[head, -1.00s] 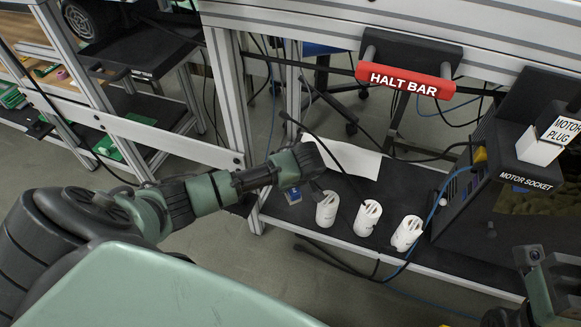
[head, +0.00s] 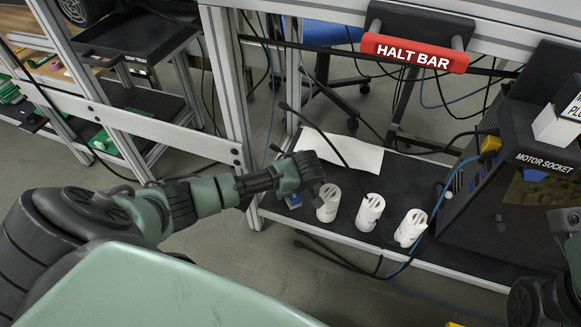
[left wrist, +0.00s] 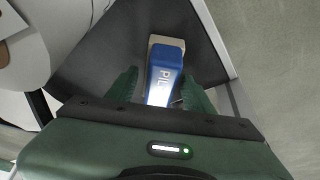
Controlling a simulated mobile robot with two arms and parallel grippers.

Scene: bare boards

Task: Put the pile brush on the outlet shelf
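My left gripper (left wrist: 160,88) is open, with one green finger on each side of the brush and a gap on the left. In the head view my left gripper (head: 312,178) is over the dark lower shelf (head: 285,215), and a bit of the blue brush (head: 292,199) shows beside it. No shelf carries a readable outlet label. My right arm shows at the right edge, without its fingertips.
Three white cylinders (head: 370,212) stand right of the left gripper. A white sheet (head: 345,152) lies behind. The red halt bar (head: 415,52) and motor socket box (head: 525,190) are right. A black tray (head: 135,40) and lower shelves are upper left. Cables hang about.

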